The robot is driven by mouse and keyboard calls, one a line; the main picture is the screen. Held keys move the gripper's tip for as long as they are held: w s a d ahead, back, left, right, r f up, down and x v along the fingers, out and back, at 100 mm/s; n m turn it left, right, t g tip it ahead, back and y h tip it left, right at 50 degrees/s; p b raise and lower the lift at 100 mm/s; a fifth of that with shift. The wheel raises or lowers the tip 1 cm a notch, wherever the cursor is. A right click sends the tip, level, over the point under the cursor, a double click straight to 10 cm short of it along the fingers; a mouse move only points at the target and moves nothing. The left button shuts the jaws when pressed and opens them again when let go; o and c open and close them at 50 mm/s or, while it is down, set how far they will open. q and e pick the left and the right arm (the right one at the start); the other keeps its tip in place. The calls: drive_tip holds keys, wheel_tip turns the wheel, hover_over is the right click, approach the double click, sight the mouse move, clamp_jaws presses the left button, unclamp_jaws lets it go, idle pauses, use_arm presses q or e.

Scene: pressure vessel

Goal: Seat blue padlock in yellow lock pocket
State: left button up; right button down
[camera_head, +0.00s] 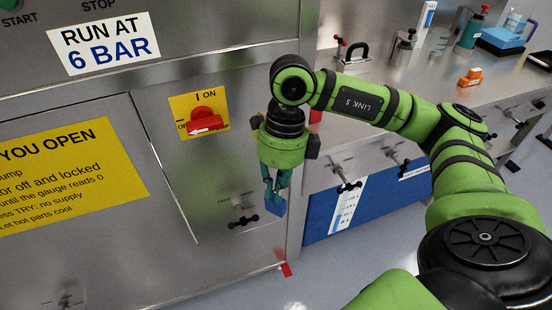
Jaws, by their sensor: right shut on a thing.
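My right gripper (276,188) points down in front of the steel cabinet, shut on the blue padlock (273,208). The padlock's lower part shows below the fingertips; the fingers hide its upper part. A yellow switch plate (217,104) marked ON is on the cabinet face, up and left of the gripper. A red rotary handle (206,122) with a white arrow sits on it. I cannot clearly make out a separate yellow lock pocket; the gripper may hide it. The padlock appears apart from the plate. My left gripper is not in view.
A small valve handle (243,219) sticks out left of the padlock. A yellow warning sign (65,175) is on the left panel. At right is a steel bench with an orange block (470,77) and a blue box (500,41). A red tag (286,270) hangs low.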

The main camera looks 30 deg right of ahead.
drive_tip(key=s+d+r+m+t+h+b, duration=0.1)
drive_tip(key=s+d+r+m+t+b, duration=0.1)
drive_tip(key=m, duration=1)
drive_tip(key=s+d+r+m+t+h+b, duration=0.1)
drive_tip(key=s+d+r+m+t+b, duration=0.1)
drive_tip(key=m, duration=1.1)
wheel_tip(320, 180, up, 2)
drive_tip(key=shift+s+r+h, duration=0.25)
drive_tip(key=shift+s+h, duration=0.15)
drive_tip(key=shift+s, duration=0.15)
